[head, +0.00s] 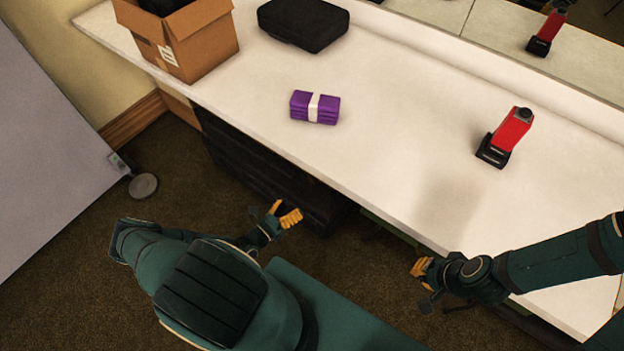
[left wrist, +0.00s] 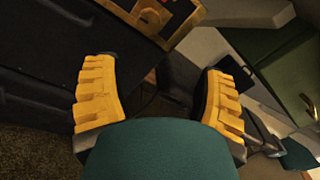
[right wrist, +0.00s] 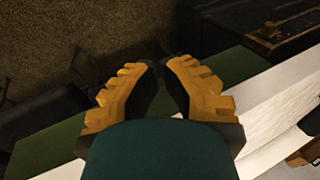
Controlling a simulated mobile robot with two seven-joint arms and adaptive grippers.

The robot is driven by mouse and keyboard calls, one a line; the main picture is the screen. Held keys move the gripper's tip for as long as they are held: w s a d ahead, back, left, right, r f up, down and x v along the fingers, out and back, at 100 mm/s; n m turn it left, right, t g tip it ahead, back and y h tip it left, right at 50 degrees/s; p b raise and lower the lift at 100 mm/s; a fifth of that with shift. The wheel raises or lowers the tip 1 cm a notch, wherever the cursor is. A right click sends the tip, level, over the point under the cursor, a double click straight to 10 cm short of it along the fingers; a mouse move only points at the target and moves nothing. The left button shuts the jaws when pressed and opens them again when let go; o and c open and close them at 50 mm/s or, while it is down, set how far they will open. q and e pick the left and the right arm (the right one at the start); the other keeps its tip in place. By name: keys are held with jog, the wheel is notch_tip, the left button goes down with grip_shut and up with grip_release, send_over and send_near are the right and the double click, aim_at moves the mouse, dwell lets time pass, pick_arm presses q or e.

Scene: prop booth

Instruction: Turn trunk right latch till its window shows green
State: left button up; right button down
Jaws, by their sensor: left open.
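The trunk (head: 265,170) is a dark, ribbed box under the white table's front edge, partly hidden by the tabletop. In the left wrist view, a brass latch plate (left wrist: 165,14) sits at the top edge of the picture on the dark trunk wall. Its window's colour cannot be made out for certain. My left gripper (head: 286,213) is open and empty in front of the trunk; its fingers (left wrist: 160,85) are wide apart, short of the latch. My right gripper (head: 423,268) is empty beside the table's front edge, its fingertips (right wrist: 161,66) nearly together.
The white table (head: 400,140) overhangs the trunk. On it are a cardboard box (head: 200,42), a black case (head: 303,22), a purple bundle (head: 300,106) and a red tool (head: 512,130). A green surface (right wrist: 50,147) lies below the table edge.

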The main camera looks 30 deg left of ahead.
aim_at(311, 181)
pick_arm(q)
jog(key=shift+n+y, duration=0.5)
jog(key=shift+y, duration=0.1)
jog(key=w+b, duration=0.1)
jog(key=w, duration=0.5)
jog(key=w+b, duration=0.1)
jog(key=w, duration=0.6)
jog(key=shift+w+d+f, duration=0.15)
jog(key=c, duration=1.2)
